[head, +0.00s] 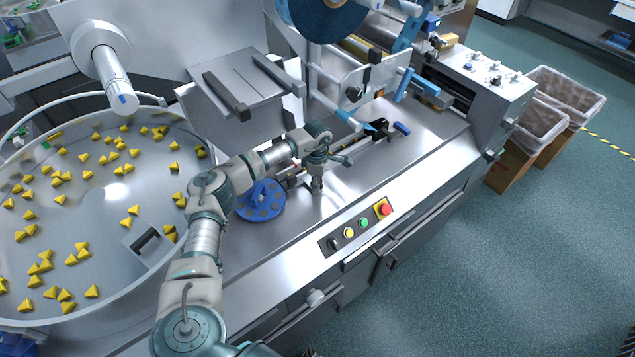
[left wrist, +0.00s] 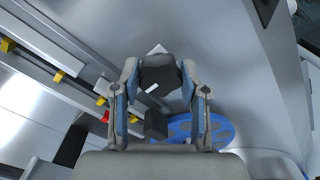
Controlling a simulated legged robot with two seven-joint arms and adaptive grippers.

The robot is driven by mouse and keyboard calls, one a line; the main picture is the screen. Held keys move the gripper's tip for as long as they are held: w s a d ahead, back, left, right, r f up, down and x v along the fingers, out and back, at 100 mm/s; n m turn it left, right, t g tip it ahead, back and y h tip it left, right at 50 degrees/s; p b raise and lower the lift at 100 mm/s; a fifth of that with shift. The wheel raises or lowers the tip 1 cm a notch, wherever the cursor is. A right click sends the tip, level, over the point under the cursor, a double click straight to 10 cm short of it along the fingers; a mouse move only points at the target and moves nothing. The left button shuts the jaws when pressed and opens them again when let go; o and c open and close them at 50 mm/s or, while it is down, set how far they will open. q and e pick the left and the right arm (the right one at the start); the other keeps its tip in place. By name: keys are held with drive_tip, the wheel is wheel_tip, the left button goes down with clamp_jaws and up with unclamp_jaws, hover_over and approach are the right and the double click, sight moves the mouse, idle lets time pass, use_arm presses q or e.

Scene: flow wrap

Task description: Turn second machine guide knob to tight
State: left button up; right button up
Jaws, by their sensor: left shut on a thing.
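My left gripper (head: 317,186) reaches down to the machine's metal deck, right of the blue disc (head: 262,202). In the left wrist view my left gripper (left wrist: 160,78) has its two fingers on either side of a black knob (left wrist: 161,72) and is shut on it. The knob has a white mark on its near side, pointing down and left in that view. A pale plate corner shows just beyond it. In the head view the knob is hidden by the gripper. My right gripper is not in view.
A dark block (left wrist: 156,125) stands close to the knob, beside the blue disc. A guide channel with yellow pieces (left wrist: 58,76) runs alongside. A button panel (head: 356,231) lies in front. A large bowl (head: 105,275) of yellow pieces stands left.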

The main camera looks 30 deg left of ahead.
use_arm(q)
drive_tip(key=o, duration=1)
drive_tip(key=shift+a+r, duration=0.1)
drive_tip(key=shift+a, duration=0.05)
drive_tip(key=shift+o, duration=0.7)
drive_tip(key=shift+w+a+r, duration=0.1)
drive_tip(key=shift+a+r, duration=0.05)
drive_tip(key=shift+r, duration=3.4)
